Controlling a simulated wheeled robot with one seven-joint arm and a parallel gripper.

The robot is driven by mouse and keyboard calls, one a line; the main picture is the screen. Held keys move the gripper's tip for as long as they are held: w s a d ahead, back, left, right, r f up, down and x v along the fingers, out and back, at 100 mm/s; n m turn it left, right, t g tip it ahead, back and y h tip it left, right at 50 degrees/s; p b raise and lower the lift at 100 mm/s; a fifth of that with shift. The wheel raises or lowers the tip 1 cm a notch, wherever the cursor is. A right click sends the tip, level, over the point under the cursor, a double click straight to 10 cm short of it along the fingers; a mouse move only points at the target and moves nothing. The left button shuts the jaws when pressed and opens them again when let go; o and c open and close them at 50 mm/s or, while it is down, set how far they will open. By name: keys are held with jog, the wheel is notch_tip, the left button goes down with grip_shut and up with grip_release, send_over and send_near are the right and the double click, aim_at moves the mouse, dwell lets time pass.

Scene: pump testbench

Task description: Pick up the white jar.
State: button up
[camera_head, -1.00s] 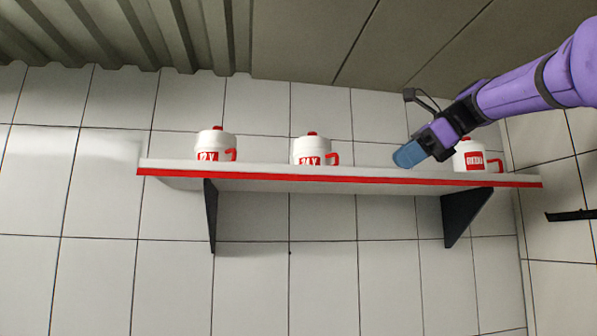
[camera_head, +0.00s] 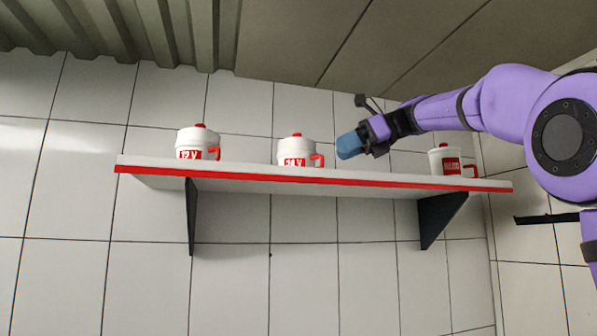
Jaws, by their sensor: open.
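Three white jars with red labels and red handles stand upright on a wall shelf. The left jar (camera_head: 197,143) and the middle jar (camera_head: 292,151) have lids with red knobs. My gripper (camera_head: 346,146) has blue fingertips and is open. It points left, just right of the middle jar and apart from it in the picture. Its fingers overlap from this view, so the gap between them is hidden.
The white shelf (camera_head: 350,180) has a red front edge and dark brackets (camera_head: 440,217) below. A tiled wall (camera_head: 330,260) is behind it, and a sloping grey ceiling (camera_head: 300,40) is above. The shelf between the jars is clear.

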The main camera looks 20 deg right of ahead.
aim_at(297, 160)
jog(key=x, duration=0.4)
jog(key=shift+a, duration=0.2)
grip_shut()
jog(key=shift+r, duration=0.1)
